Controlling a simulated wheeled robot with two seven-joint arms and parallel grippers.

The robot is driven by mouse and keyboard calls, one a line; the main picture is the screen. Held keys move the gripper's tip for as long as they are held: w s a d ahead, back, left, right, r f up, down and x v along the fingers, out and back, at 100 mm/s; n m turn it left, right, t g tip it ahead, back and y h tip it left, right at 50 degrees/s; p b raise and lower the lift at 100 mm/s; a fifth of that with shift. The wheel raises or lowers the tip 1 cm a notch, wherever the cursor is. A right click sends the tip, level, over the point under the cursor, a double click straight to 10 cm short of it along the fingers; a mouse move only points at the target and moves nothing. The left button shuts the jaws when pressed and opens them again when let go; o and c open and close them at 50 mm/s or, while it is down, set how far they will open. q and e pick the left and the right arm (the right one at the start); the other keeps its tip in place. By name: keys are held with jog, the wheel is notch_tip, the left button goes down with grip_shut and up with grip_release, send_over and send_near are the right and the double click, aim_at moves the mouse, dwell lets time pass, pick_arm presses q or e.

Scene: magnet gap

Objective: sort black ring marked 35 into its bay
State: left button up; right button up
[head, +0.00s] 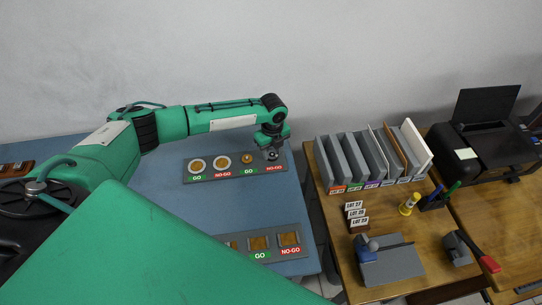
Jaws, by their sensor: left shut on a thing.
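My left gripper (271,154) is at the right end of the far gauge board (223,177), above its last NO-GO label. It is shut on a small dark thing, mostly hidden by the fingers; I cannot read a mark on it or confirm that it is the black ring marked 35. The board has two pale round gauges and a brass knob left of the gripper. A rack of upright grey bays (343,163) with coloured front labels stands on the wooden table; the labels are too small to read. My right gripper is not in view.
A second GO/NO-GO board (262,246) lies nearer on the blue table (213,207). Lot cards (355,214), a yellow item (408,204), a grey plate fixture (391,265) and a printer (484,140) occupy the wooden tables. A gap separates the blue and wooden tables.

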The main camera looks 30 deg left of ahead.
pick_arm(q)
jog(key=shift+r+p, duration=1.75)
jog(key=shift+r, duration=0.25)
jog(key=shift+r+p, duration=0.4)
jog(key=shift+r, duration=0.1)
